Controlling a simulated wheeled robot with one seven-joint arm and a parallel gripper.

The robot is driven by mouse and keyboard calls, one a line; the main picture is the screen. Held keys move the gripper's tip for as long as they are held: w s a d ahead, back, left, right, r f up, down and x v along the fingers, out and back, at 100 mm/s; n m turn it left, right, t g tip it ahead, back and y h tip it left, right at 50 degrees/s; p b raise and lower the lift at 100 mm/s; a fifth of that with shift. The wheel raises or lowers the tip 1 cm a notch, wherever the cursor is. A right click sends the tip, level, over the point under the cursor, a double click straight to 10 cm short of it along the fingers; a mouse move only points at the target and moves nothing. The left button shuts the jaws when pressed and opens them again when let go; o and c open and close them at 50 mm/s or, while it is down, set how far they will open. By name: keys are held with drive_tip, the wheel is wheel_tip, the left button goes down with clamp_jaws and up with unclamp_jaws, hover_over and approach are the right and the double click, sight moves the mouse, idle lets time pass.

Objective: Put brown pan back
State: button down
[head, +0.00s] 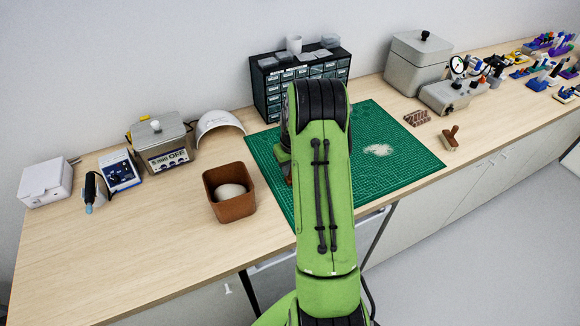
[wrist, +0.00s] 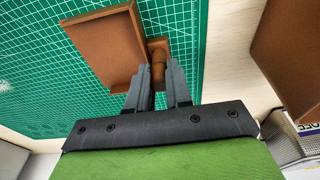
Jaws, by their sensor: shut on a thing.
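The brown pan (wrist: 105,48) shows in the wrist view, a flat tray with a raised rim and a short handle (wrist: 158,65). My gripper (wrist: 158,88) is shut on that handle, one dark finger on each side. The pan is over the green cutting mat (wrist: 210,50); I cannot tell whether it touches it. In the head view my arm hides the gripper and nearly all of the pan. The mat (head: 400,180) lies on the bench there, with a pale patch of crumbs (head: 378,150) on it.
A brown bin (head: 229,205) with a pale round thing inside stands left of the mat; its wall shows in the wrist view (wrist: 285,50). A drawer cabinet (head: 265,85) stands behind. The bench's front left is clear.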

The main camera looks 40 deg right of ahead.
drive_tip(key=c, duration=1.4)
unclamp_jaws()
drive_tip(key=shift+f, duration=0.15)
drive_tip(key=shift+c, duration=0.2)
drive_tip(key=o, duration=0.4)
